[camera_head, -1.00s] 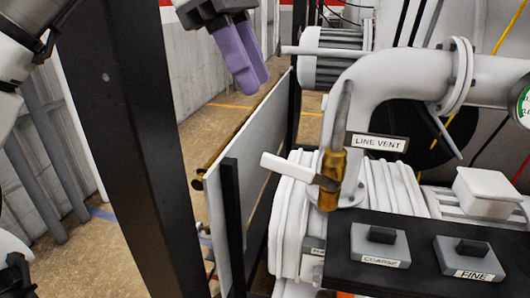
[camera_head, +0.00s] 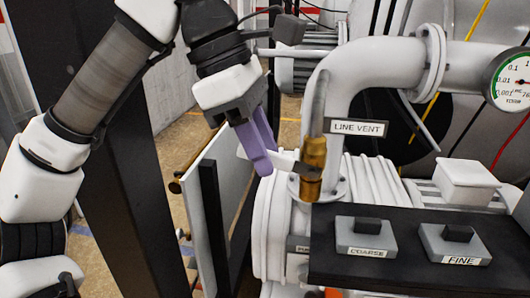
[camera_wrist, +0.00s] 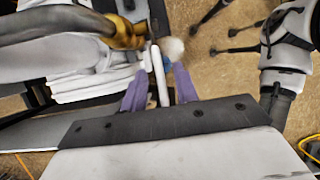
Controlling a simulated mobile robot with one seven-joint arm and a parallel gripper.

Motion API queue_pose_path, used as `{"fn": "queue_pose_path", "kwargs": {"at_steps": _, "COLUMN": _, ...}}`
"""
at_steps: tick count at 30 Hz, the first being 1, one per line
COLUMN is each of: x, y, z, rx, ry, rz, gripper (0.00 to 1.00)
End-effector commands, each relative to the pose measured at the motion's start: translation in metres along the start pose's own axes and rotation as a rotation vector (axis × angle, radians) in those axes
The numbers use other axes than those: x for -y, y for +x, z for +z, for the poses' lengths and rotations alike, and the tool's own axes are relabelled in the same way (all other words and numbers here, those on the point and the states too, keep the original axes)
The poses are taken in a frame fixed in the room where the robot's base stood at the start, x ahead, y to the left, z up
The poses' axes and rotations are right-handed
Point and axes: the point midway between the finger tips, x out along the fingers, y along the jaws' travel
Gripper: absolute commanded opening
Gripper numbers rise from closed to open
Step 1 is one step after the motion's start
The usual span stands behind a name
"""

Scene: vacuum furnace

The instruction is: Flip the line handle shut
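The line handle is a white lever (camera_head: 284,162) that sticks out to the left from a brass valve (camera_head: 312,168) beside the LINE VENT label (camera_head: 359,127). My gripper (camera_head: 266,163), with purple fingers, is at the handle's outer end and hides part of it in the head view. In the wrist view the white handle (camera_wrist: 160,78) lies between the two fingers of my gripper (camera_wrist: 160,74), with a gap on each side. The gripper is open. The brass valve (camera_wrist: 126,33) is just beyond the fingertips there.
A white pipe (camera_head: 375,70) rises behind the valve to a gauge (camera_head: 511,80). The COARSE (camera_head: 365,236) and FINE (camera_head: 455,243) switches sit on a dark panel at lower right. A dark frame post (camera_head: 120,170) and a white panel (camera_head: 205,190) stand at left.

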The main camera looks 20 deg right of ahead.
Motion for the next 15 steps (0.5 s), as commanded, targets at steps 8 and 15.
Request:
{"fn": "queue_pose_path", "kwargs": {"at_steps": 8, "x": 0.0002, "y": 0.0101, "z": 0.0001, "rx": 0.001, "ry": 0.000, "rz": 0.001, "gripper": 0.30}}
{"fn": "queue_pose_path", "kwargs": {"at_steps": 15, "x": 0.0002, "y": 0.0099, "z": 0.0001, "rx": 0.001, "ry": -0.001, "rz": 0.001, "gripper": 0.21}}
